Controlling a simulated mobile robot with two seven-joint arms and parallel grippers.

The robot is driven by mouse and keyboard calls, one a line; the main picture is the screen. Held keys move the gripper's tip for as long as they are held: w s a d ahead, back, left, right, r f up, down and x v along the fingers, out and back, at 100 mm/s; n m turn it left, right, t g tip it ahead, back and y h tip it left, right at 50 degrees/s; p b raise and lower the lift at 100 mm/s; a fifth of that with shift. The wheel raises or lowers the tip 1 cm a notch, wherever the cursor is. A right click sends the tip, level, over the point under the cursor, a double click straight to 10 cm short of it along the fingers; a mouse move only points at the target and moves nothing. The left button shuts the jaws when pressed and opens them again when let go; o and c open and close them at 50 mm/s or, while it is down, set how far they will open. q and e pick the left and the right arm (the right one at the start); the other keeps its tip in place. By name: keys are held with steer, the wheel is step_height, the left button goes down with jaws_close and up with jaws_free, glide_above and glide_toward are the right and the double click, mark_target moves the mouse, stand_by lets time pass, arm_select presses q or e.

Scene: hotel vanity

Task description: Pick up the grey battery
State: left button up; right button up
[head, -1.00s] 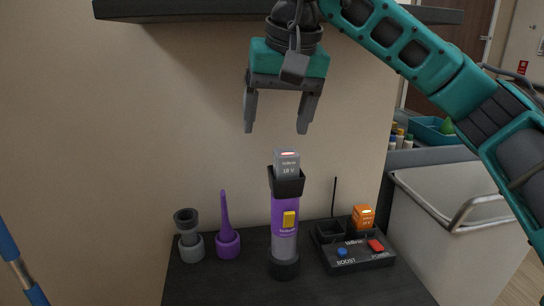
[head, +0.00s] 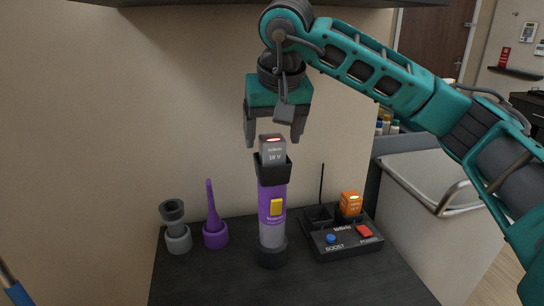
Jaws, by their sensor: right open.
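The grey battery (head: 272,152), marked 18 V with a red light on top, sits upright in the black top of a purple and grey handheld vacuum body (head: 271,205). The vacuum body stands upright on the dark counter. My right gripper (head: 273,142) is open, pointing down, with its fingers just above and to either side of the battery's top. I cannot tell whether a finger touches it. My left gripper is not in view.
A black charger (head: 345,244) with an orange battery (head: 350,203) and an empty slot stands to the right. A grey nozzle (head: 176,228) and a purple nozzle (head: 213,224) stand to the left. A dark shelf (head: 250,2) hangs above.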

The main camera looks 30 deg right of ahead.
steer(key=shift+x, duration=1.15)
steer(key=shift+r, duration=0.1)
steer(key=c, duration=1.2)
